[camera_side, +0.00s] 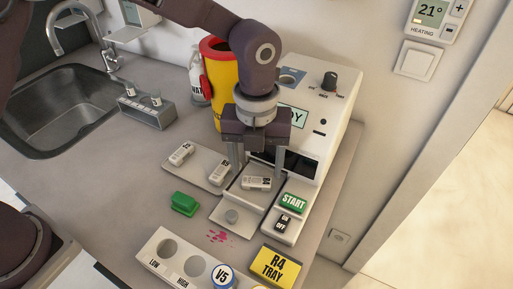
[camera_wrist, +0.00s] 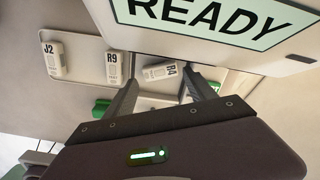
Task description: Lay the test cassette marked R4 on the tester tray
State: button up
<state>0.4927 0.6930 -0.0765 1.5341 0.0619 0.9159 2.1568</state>
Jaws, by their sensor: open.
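The white cassette marked R4 (camera_wrist: 160,71) lies on the tester tray (camera_side: 246,198), in front of the tester's opening; it also shows in the side view (camera_side: 256,183), where its mark is too small to read surely. My gripper (camera_side: 257,175) is over the tray, open, with one finger on each side of this cassette. In the wrist view, its fingers (camera_wrist: 160,88) stand apart with R4 beyond and between them. I cannot tell whether a finger touches it. Cassettes J2 (camera_wrist: 54,59) and R9 (camera_wrist: 113,69) lie on a separate flat tray (camera_side: 200,176) to the left.
The tester (camera_side: 322,108) reads READY, with a green START button (camera_side: 293,202) to the tray's right. A green block (camera_side: 184,204), a holed rack (camera_side: 160,247) and a yellow R4 TRAY sign (camera_side: 276,267) are in front. A yellow bin (camera_side: 222,85) stands behind my gripper.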

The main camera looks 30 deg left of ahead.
aim_at(256, 180)
notch_tip(256, 180, up, 8)
jog(key=shift+r, duration=0.2)
jog(key=s+a+r+n+t, duration=0.1)
jog(key=s+a+r+n, duration=0.35)
jog(key=a+n, duration=0.25)
jog(key=s+a+r+n+t, duration=0.2)
jog(key=s+a+r+n, duration=0.1)
jog(key=a+r+n, duration=0.3)
jog(key=s+a+f+n+t, duration=0.2)
jog(key=s+a+f+n, duration=0.1)
jog(key=s+a+n, duration=0.6)
jog(key=s+n, duration=0.4)
jog(key=n, duration=0.5)
jog(key=shift+s+t, duration=0.25)
jog(key=shift+t, duration=0.05)
jog(key=shift+r, duration=0.1)
